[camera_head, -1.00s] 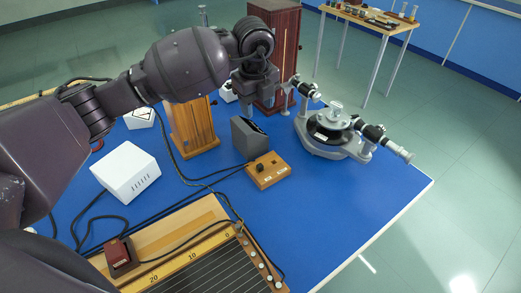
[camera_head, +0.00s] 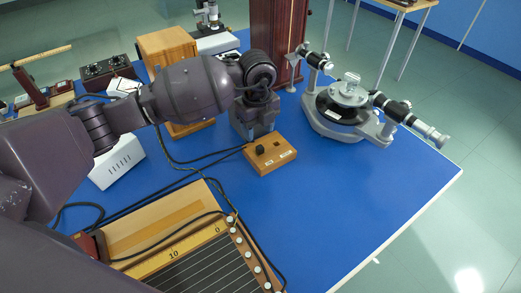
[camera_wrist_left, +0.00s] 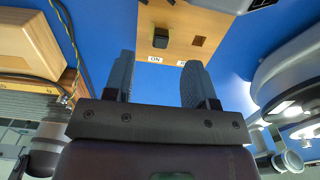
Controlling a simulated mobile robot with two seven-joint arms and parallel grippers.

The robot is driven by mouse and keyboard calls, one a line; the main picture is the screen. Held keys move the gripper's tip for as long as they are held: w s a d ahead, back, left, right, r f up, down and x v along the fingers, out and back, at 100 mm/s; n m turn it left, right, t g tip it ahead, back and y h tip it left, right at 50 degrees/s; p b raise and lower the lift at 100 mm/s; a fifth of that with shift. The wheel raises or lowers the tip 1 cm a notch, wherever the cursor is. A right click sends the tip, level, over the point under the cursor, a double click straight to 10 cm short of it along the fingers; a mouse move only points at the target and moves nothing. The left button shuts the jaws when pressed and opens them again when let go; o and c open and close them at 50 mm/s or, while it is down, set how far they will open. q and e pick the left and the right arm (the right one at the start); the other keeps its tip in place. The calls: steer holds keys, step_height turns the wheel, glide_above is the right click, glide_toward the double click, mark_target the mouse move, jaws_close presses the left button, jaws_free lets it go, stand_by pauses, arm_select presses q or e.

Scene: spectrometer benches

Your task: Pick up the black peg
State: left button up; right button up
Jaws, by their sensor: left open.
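A small black peg (camera_head: 260,149) stands on top of a wooden switch block (camera_head: 276,157) with white labels. In the left wrist view the block (camera_wrist_left: 176,15) lies beyond the fingertips. My right gripper is out of view.
A grey spectrometer (camera_head: 335,117) stands right of the block. A tall dark wooden case (camera_head: 277,35) is behind, and a wooden box (camera_head: 170,50) stands at the back left. Black cables and a scaled wooden board (camera_head: 165,255) lie in front. The blue table is clear at front right.

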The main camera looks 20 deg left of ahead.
mark_target(259, 146)
arm_select(q)
step_height(259, 146, down, 2)
steer(key=f, duration=0.2)
steer(key=f+b, duration=0.1)
steer(key=f, duration=0.1)
steer(key=shift+d+f, duration=0.2)
steer(key=shift+f, duration=0.1)
steer(key=shift+r, duration=0.1)
steer(key=shift+c, duration=0.8)
jaws_close()
steer(key=shift+r, duration=0.55)
step_height(259, 146, up, 22)
steer(key=p, duration=0.5)
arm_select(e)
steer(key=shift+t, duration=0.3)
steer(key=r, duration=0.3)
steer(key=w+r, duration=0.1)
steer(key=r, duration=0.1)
arm_select(q)
steer(key=shift+f, duration=0.1)
